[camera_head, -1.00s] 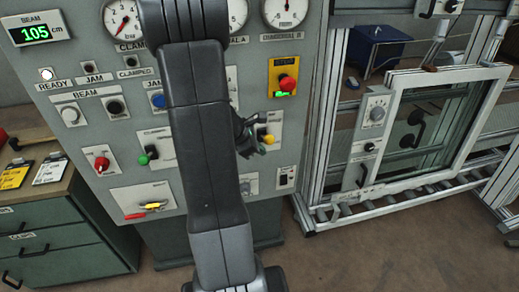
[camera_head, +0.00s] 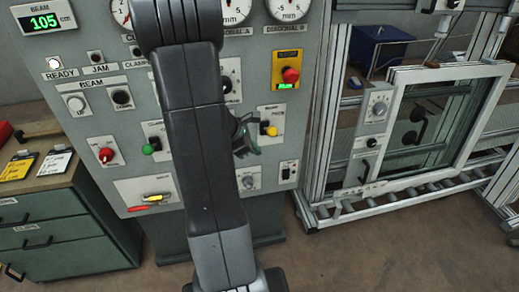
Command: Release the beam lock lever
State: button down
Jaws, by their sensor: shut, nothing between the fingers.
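The grey control panel (camera_head: 110,150) fills the left half of the view. Low on it is a pale plate holding a small yellow handle (camera_head: 157,198) with a red piece (camera_head: 138,209) at its left. This looks like a lever, but its label is too small to read, so I cannot tell for sure that it is the beam lock. My gripper (camera_head: 246,136) shows just right of my dark arm, in front of the panel's right part near a yellow knob. It is shut and empty, up and to the right of the yellow handle. My arm hides the panel's middle.
The display (camera_head: 45,20) reads 105 cm. A red button on a yellow plate (camera_head: 287,70) sits above right of my gripper. A drawer cabinet (camera_head: 65,235) stands at left. An aluminium frame (camera_head: 395,180) with rollers stands at right. Open floor (camera_head: 380,260) lies in front.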

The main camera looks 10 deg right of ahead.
jog(key=w+a+r, duration=0.5)
jog(key=r, duration=0.1)
jog(key=shift+r, duration=0.2)
jog(key=shift+s+a, duration=0.1)
